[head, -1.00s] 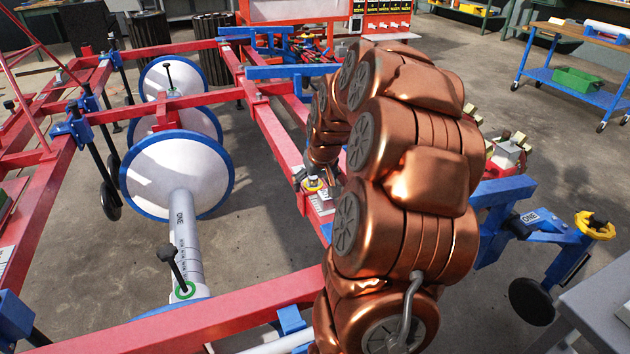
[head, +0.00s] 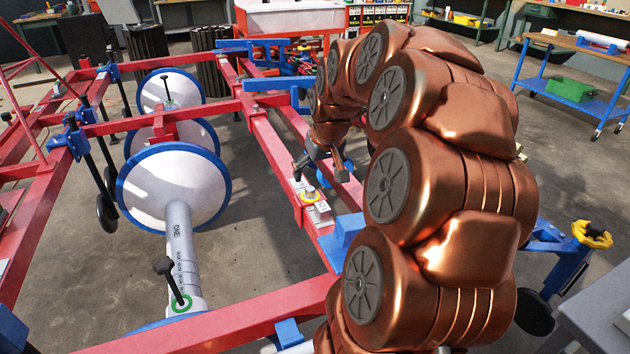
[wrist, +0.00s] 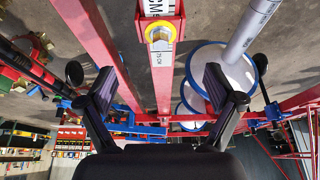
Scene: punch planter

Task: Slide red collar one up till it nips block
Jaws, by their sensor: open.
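A red collar (head: 302,206) sits on the long red beam, with a yellow ring or nut (head: 309,196) on top. A pale labelled block (head: 322,211) lies close beside it on the near side; I cannot tell whether they touch. In the wrist view the red collar (wrist: 145,32) is at the top centre, with the yellow nut (wrist: 160,35) in it and the pale block (wrist: 158,7) cut by the top edge. My gripper (head: 322,168) is open and empty, above and beyond the collar. Its spread fingers show in the wrist view (wrist: 158,84), apart from the collar.
The red frame's beams run on both sides, with blue clamps and black handles. A white cylinder with blue-rimmed discs (head: 172,188) lies left of the beam. Open floor (head: 265,235) shows between the cylinder and beam.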

